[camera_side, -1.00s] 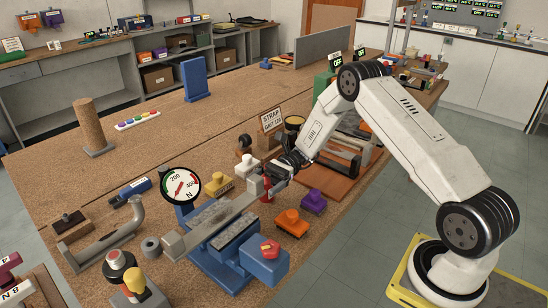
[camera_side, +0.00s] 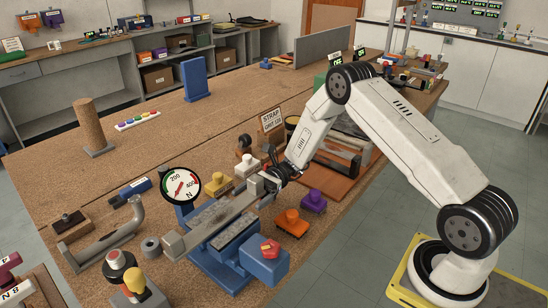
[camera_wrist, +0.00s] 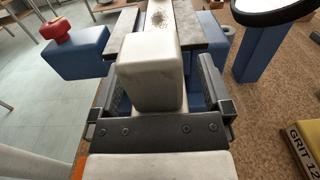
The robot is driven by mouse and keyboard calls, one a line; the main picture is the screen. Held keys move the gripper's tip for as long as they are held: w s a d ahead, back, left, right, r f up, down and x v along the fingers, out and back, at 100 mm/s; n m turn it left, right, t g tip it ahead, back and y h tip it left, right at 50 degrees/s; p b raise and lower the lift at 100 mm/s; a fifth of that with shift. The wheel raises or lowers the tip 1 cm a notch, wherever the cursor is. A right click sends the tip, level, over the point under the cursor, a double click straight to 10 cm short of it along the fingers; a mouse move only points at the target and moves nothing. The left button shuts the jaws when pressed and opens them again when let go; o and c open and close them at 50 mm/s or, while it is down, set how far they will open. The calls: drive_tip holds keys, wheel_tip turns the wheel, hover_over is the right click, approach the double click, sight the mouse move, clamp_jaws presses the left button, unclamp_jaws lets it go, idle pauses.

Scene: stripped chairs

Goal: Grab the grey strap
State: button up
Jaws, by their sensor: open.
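The grey strap (camera_side: 214,216) is a long flat bar lying over the blue vise (camera_side: 222,262) in the side view. A pale grey block (camera_side: 256,186) sits at its end nearest my arm. In the wrist view the strap (camera_wrist: 172,20) runs away between two grey vise jaws, and the pale block (camera_wrist: 150,72) stands in front of it. My gripper (camera_side: 268,172) is open at that block. In the wrist view its fingers lie on both sides of the block, with a gap visible on the right; contact on the left is unclear.
A round gauge (camera_side: 180,186) stands left of the strap. An orange block (camera_side: 291,222) and a purple block (camera_side: 314,201) lie right of it. A red knob (camera_side: 269,249) tops the vise's blue end. A yellow grit block (camera_side: 217,185) lies behind.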

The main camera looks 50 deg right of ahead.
clamp_jaws()
idle(0.4)
drive_tip(key=shift+r, duration=0.1)
drive_tip(key=shift+r, duration=1)
drive_tip(key=s+r, duration=1)
drive_tip(key=s, duration=0.4)
drive_tip(key=shift+d+r, duration=0.35)
drive_tip(key=shift+r, duration=0.05)
